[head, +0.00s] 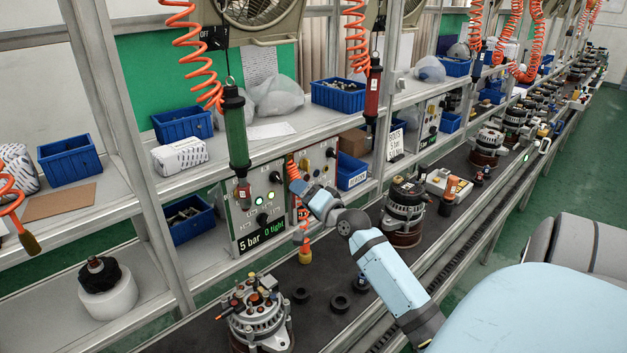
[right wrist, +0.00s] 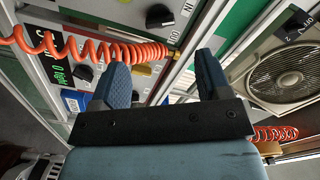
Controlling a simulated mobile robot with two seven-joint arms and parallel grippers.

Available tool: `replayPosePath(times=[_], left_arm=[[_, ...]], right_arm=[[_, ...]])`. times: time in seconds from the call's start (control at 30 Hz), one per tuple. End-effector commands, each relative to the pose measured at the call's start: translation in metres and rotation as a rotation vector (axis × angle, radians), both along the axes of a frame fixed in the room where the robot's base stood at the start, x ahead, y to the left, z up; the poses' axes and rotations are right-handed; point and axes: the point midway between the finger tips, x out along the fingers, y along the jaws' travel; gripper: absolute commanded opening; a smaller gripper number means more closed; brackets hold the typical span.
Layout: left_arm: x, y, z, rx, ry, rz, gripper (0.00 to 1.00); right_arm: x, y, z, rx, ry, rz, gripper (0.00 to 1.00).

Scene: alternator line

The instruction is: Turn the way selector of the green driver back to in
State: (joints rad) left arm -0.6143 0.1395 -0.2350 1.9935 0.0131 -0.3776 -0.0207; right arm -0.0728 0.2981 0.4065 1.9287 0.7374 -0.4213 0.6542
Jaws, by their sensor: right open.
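The green driver (head: 236,135) hangs upright from an orange coil, in front of the control panel (head: 246,222). My right gripper (head: 303,192) is in front of the panel, to the right of the green driver; its jaws are open and hold nothing. In the right wrist view the gripper (right wrist: 163,78) shows two spread fingers. Between and beyond them is a black knob (right wrist: 160,16) with IN and OUT labels beside it. Another black knob (right wrist: 85,73) is by the left finger. Which way the selector points is too small to tell. My left gripper is out of view.
An orange coil (right wrist: 100,48) crosses in front of the panel near the fingers. A red driver (head: 373,90) hangs to the right. Alternators (head: 260,318) stand on the dark conveyor. Blue bins (head: 183,124) sit on the shelves, and a fan (right wrist: 289,77) is beyond.

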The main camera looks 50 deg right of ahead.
Motion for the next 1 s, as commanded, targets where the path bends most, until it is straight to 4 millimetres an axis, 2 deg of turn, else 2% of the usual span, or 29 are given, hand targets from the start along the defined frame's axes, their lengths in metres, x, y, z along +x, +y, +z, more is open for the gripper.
replayPosePath(times=[0.1,0.3,1.0], left_arm=[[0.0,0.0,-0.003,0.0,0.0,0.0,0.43],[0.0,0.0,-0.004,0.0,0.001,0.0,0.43],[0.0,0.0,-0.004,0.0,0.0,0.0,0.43]], right_arm=[[-0.02,0.003,-0.001,0.0,0.001,0.0,0.7],[-0.036,0.004,0.0,-0.001,0.0,0.0,0.7],[-0.037,0.004,0.0,0.0,0.0,0.0,0.7]])
